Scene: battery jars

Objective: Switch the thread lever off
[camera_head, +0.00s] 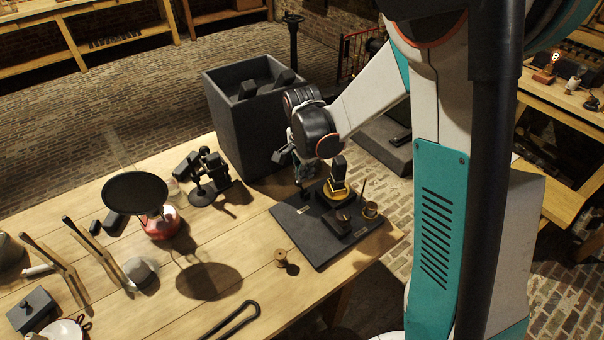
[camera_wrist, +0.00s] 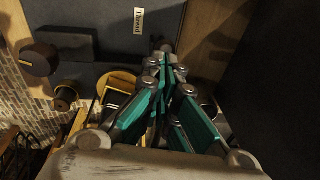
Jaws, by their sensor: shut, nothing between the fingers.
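A dark board (camera_head: 293,231) lies on the workbench. In the wrist view the board (camera_wrist: 100,15) bears a pale label reading "Thread" (camera_wrist: 139,20). My gripper (camera_head: 301,183) is over the board's far left part in the head view. In the wrist view my gripper (camera_wrist: 168,60) has its teal fingers closed together, with nothing between them. A small dark knob (camera_wrist: 166,47) shows at the fingertips and seems to be the thread lever. The fingers hide most of it, so its position and any contact cannot be told.
A black block on a brass base (camera_head: 337,188), a low dark block (camera_head: 340,228) and a brass cup (camera_head: 371,210) stand on the board close to my gripper. A tall grey bin (camera_head: 240,125) is behind. A wooden spool (camera_head: 281,258) and a red burner (camera_head: 160,224) are on the bench.

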